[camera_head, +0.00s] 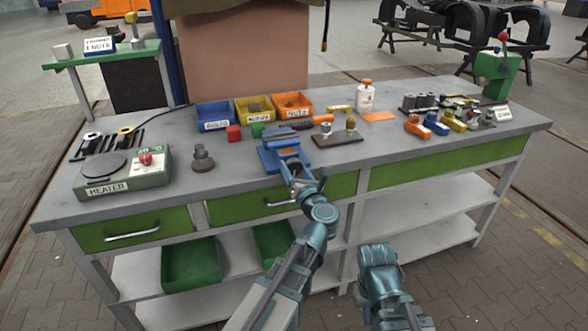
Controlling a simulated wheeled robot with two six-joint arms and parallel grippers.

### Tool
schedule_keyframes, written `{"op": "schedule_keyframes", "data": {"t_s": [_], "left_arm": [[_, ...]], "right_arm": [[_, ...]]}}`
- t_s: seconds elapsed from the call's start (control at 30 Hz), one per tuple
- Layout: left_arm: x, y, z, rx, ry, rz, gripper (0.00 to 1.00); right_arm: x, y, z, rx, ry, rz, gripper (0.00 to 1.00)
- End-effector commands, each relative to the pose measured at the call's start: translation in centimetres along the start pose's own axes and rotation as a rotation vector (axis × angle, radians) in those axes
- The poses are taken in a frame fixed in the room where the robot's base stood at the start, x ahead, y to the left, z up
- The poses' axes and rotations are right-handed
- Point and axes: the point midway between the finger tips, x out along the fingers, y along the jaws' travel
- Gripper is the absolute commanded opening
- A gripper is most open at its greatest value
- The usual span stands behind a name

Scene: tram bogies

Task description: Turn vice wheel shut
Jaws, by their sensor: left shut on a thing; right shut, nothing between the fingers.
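The blue vice (283,152) stands at the front edge of the workbench, a little left of its middle. My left gripper (296,180) is at the front of the vice and shut on the vice wheel. The gripper covers most of the wheel, so I cannot make out its rim or how far it is turned. The vice jaws show small and I cannot tell how wide they stand. My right gripper (379,256) is in front of the bench, below the top, apart from everything. It is shut and empty; its fingertips are hard to make out.
Several coloured parts lie at the right. Green drawers (130,228) are below.

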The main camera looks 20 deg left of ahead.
Motion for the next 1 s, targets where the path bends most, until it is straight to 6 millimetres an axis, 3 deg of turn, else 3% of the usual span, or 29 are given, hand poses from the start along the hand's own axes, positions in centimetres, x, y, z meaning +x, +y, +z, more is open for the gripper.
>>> {"op": "schedule_keyframes", "data": {"t_s": [0.4,0.93,0.97,1.0], "left_arm": [[-0.02,-0.02,0.0,0.179,0.0,0.0,0.1],[-0.03,-0.03,0.0,0.202,0.0,0.0,0.1],[-0.03,-0.03,0.0,0.202,0.0,0.0,0.69],[-0.03,-0.03,0.0,0.202,0.0,0.0,0.77]], "right_arm": [[0.01,0.0,0.0,0.0,0.0,0.0,0.0],[0.01,0.0,0.0,0.0,0.0,0.0,0.0],[0.01,0.0,0.0,0.0,0.0,0.0,0.0],[0.01,0.0,0.0,0.0,0.0,0.0,0.0]]}}
